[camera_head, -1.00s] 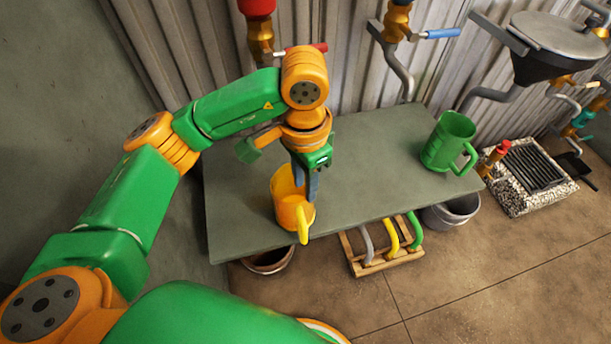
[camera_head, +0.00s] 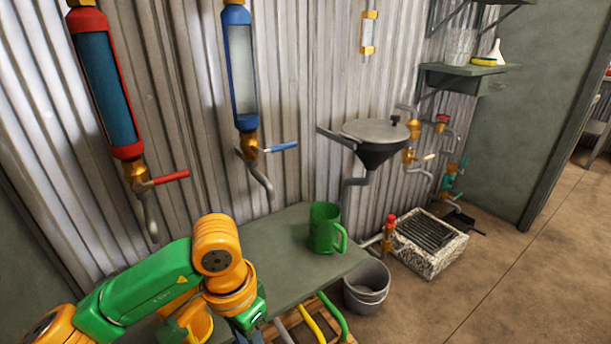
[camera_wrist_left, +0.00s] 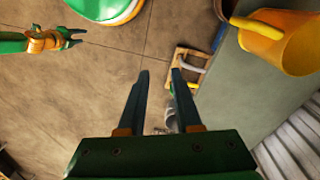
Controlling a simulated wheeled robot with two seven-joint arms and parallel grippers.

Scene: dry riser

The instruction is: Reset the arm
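My left gripper (camera_wrist_left: 160,71) is open, with nothing between its two fingers. In the head view its arm comes in low from the left, and the gripper (camera_head: 248,334) is partly cut off at the bottom edge. A yellow mug (camera_wrist_left: 284,42) stands on the grey-green table at the upper right of the wrist view, apart from the fingers. In the head view the mug (camera_head: 196,322) is partly hidden by my arm. My right gripper (camera_wrist_left: 76,37) shows small at the wrist view's upper left, over the floor, its fingers apart.
A green mug (camera_head: 323,228) stands on the table (camera_head: 290,258). Red (camera_head: 105,85) and blue (camera_head: 240,70) tubes with taps hang on the corrugated wall. A funnel (camera_head: 375,140), a bucket (camera_head: 366,287) and a grate (camera_head: 432,240) are to the right. Open floor lies front right.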

